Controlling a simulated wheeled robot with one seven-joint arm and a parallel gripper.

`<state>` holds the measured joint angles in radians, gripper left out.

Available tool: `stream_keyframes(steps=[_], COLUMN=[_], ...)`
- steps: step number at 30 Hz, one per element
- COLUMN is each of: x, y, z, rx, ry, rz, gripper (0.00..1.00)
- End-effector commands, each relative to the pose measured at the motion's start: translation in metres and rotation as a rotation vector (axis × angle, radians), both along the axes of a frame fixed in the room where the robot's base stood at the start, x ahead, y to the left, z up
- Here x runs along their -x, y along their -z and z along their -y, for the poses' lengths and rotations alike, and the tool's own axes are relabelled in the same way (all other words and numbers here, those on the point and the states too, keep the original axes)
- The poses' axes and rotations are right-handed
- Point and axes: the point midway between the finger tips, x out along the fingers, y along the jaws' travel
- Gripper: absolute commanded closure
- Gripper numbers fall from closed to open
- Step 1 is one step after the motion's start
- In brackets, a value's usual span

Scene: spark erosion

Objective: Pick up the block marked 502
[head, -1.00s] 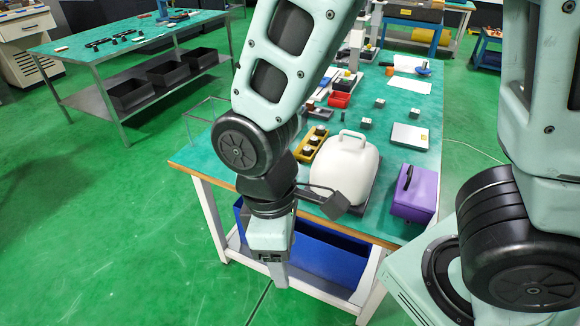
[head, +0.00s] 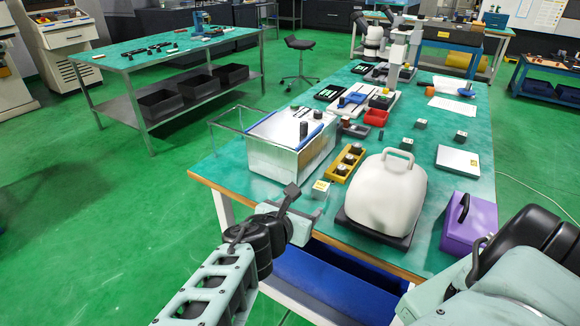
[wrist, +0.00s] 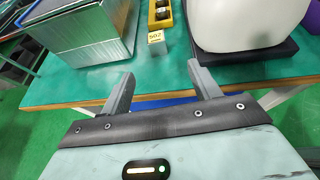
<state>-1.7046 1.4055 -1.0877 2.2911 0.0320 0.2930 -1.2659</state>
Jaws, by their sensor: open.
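The block marked 502 (wrist: 156,46) is a small grey block with a yellow label on top. It stands near the table's front edge, between the metal box and the white cover. In the head view the block (head: 320,189) shows just beyond my gripper (head: 302,229). In the wrist view my gripper (wrist: 161,70) is open and empty. Its two fingers point toward the block, which is apart from them and lies ahead, between their lines.
A metal box (head: 284,155) is left of the block. A yellow holder (head: 338,171) is behind it. A white cover with a handle (head: 385,192) on a dark base is to the right, with a purple box (head: 468,222) beyond. Other small blocks (head: 407,144) stand farther back.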

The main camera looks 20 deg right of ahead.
Motion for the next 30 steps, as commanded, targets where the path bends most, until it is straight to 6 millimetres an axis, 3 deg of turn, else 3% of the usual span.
stream_keyframes(steps=[16, 30], x=[-0.058, -0.090], y=[0.035, 0.053], z=[0.072, 0.104], rx=[0.009, 0.009], ry=[-0.004, -0.004], rz=[0.004, 0.004], gripper=[0.38, 0.38])
